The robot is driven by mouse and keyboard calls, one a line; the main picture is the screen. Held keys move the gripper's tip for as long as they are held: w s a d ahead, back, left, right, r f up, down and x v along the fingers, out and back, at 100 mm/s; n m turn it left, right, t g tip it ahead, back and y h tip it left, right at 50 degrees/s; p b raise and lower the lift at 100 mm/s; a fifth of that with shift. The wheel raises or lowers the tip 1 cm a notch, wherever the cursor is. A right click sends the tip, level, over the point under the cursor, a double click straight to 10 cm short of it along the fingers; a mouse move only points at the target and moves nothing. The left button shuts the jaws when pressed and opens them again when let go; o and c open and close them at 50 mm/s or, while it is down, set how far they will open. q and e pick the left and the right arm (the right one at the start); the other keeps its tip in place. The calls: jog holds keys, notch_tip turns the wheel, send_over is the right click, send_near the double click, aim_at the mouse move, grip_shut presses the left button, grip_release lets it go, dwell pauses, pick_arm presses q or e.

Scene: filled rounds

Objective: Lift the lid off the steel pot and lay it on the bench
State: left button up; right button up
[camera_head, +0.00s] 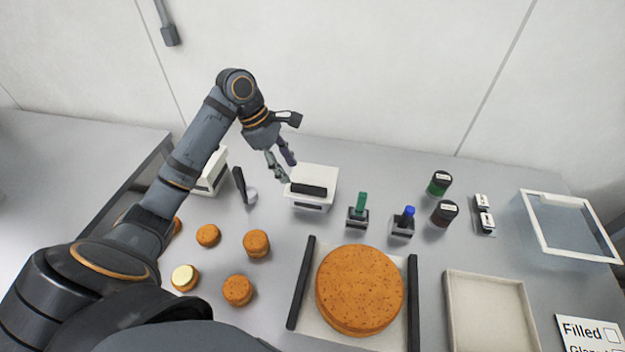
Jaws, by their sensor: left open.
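I cannot make out a steel pot with a lid in the head view. My left gripper (288,172) is open and empty, with its fingers pointing down at the left back edge of a white box with a black front handle (315,178). Whether the fingertips touch the box I cannot tell. A small silvery round piece with a black upright handle (240,186) stands just left of the box. My right gripper is not in view.
A large brown round cake (360,288) sits on a tray between dark bars. Several small brown rounds (256,243) lie at left. Green- and blue-handled stamps (361,205), two dark jars (445,212), an empty beige tray (490,310) and a clear framed box (570,225) stand at right.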

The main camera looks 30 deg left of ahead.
aim_at(303, 186)
pick_arm(q)
jog(key=shift+w+d+f, duration=0.25)
jog(key=shift+f, duration=0.35)
jog(key=shift+w+d+f, duration=0.2)
jog(key=shift+w+f, duration=0.05)
jog(key=shift+f, duration=0.35)
jog(key=shift+w+d+f, duration=0.1)
jog(key=shift+d+f, duration=0.1)
jog(key=x, duration=0.2)
jog(key=p+x, duration=0.1)
jog(key=x, duration=0.1)
jog(key=shift+w+d+f, duration=0.1)
jog(key=shift+d+f, duration=0.05)
jog(key=shift+d, duration=0.2)
jog(key=shift+f, duration=0.1)
jog(key=shift+c, duration=0.2)
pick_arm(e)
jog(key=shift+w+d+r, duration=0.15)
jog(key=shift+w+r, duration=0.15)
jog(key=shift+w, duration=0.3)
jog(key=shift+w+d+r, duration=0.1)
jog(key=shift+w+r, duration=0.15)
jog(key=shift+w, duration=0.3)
pick_arm(q)
grip_shut()
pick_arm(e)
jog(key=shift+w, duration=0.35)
